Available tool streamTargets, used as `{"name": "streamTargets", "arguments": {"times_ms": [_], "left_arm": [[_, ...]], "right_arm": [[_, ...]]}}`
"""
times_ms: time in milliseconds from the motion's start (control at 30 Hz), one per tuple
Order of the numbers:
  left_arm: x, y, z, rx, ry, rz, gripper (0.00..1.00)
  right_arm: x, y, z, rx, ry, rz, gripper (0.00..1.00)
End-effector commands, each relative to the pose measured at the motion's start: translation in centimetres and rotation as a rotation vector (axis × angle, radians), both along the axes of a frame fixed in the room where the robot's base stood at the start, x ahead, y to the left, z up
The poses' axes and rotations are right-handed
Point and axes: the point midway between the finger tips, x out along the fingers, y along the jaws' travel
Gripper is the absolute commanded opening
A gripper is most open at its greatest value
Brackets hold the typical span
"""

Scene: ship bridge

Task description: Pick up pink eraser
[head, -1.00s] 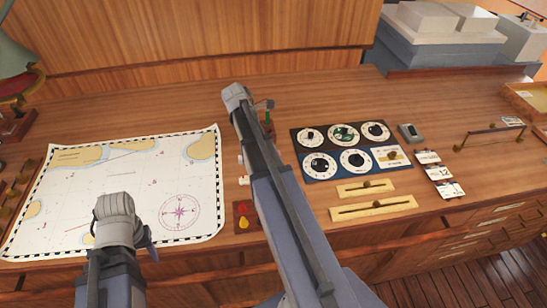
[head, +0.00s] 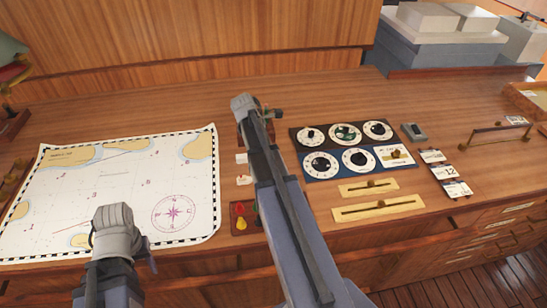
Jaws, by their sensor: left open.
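I cannot make out a clearly pink eraser. Two small pale items, a white one (head: 241,158) and one with a reddish mark (head: 245,180), lie on the wooden desk between the chart and the dial panel; they are too small to identify. My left gripper (head: 147,262) is low over the chart's near edge, open, its fingers mostly hidden behind the grey wrist. My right gripper (head: 274,114) is over the desk beyond the pale items, left of the dial panel. Its jaws are too hidden to read, and its arm hides part of the desk.
A sea chart (head: 110,185) covers the left desk. A dial panel (head: 352,148), brass slider plates (head: 378,207), small cards (head: 446,173) and a handrail (head: 500,134) stand to the right.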

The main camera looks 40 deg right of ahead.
Motion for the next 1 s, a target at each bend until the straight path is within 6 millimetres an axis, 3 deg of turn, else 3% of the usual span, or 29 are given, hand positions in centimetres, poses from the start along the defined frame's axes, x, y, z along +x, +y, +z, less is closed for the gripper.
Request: {"name": "streamTargets", "arguments": {"times_ms": [67, 600, 1000], "left_arm": [[0.00, 0.01, 0.04, 0.000, 0.000, 0.000, 0.51], [0.00, 0.00, 0.03, 0.000, 0.000, 0.000, 0.51], [0.00, 0.00, 0.04, 0.000, 0.000, 0.000, 0.51]], "right_arm": [[0.01, 0.01, 0.04, 0.000, 0.000, 0.000, 0.62], [0.02, 0.04, 0.03, 0.000, 0.000, 0.000, 0.01], [0.02, 0.04, 0.05, 0.000, 0.000, 0.000, 0.00]]}}
